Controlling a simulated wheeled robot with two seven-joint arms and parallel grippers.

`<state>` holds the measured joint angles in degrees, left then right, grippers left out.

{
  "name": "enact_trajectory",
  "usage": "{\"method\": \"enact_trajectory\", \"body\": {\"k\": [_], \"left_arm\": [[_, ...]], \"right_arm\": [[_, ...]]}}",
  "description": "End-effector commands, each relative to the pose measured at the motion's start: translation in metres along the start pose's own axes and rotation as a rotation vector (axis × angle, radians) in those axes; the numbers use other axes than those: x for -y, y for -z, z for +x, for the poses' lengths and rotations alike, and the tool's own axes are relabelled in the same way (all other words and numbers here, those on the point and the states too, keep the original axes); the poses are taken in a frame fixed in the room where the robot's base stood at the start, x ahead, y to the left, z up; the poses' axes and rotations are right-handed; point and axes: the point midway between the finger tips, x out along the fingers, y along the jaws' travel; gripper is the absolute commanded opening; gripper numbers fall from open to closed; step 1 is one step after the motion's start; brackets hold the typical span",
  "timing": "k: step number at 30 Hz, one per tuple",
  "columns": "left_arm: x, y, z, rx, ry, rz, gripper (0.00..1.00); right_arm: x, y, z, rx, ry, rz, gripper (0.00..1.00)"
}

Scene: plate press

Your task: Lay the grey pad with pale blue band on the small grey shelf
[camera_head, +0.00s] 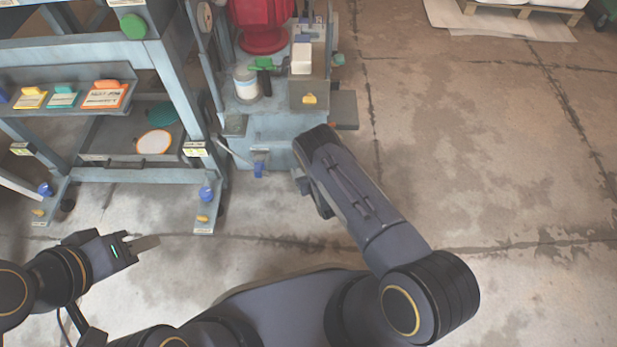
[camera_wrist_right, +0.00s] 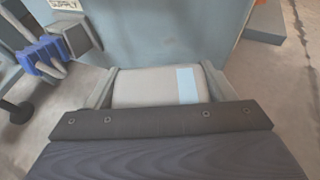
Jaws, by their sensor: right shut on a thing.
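The grey pad with the pale blue band (camera_wrist_right: 150,87) is between the two fingers of my right gripper (camera_wrist_right: 158,80) in the right wrist view. The pale blue band (camera_wrist_right: 187,86) is towards its right end. In the head view my right arm hides the pad. A small grey shelf (camera_head: 344,110) juts from the right side of the blue-grey press stand in the head view, above and right of the end of my right arm. My left gripper (camera_head: 143,245) is over bare floor at the lower left, with no object visible in it; its finger gap is unclear.
The press stand (camera_head: 262,140) is directly ahead of my right gripper, with a white tin (camera_head: 246,84) and a red press part (camera_head: 262,20) on it. A blue-grey rack (camera_head: 100,60) with labelled cards stands at left.

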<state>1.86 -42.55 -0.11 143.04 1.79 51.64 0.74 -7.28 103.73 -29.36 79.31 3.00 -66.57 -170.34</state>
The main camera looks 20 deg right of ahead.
Motion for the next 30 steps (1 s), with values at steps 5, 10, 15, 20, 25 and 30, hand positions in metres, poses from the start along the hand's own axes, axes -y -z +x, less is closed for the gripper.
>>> {"method": "enact_trajectory", "body": {"k": [5, 10, 15, 20, 25, 30], "left_arm": [[0.002, -0.003, 0.005, 0.000, 0.000, 0.000, 0.36], [0.007, -0.008, 0.016, 0.000, 0.000, 0.000, 0.36], [0.009, -0.010, 0.020, 0.000, 0.000, 0.000, 0.36], [0.009, -0.009, 0.019, 0.000, 0.000, 0.000, 0.36], [0.011, -0.012, 0.023, 0.000, 0.000, 0.000, 0.36], [0.010, -0.011, 0.022, 0.000, 0.000, 0.000, 0.36]], "right_arm": [[0.005, 0.007, 0.008, 0.000, -0.001, 0.001, 0.54], [0.010, 0.028, 0.020, -0.002, 0.000, 0.001, 0.54], [0.010, 0.041, 0.025, -0.001, -0.001, 0.000, 0.54], [0.010, 0.039, 0.025, -0.001, -0.001, 0.000, 0.54], [0.010, 0.043, 0.026, -0.001, -0.001, -0.001, 0.54], [0.010, 0.042, 0.026, -0.002, -0.001, 0.000, 0.95]]}}
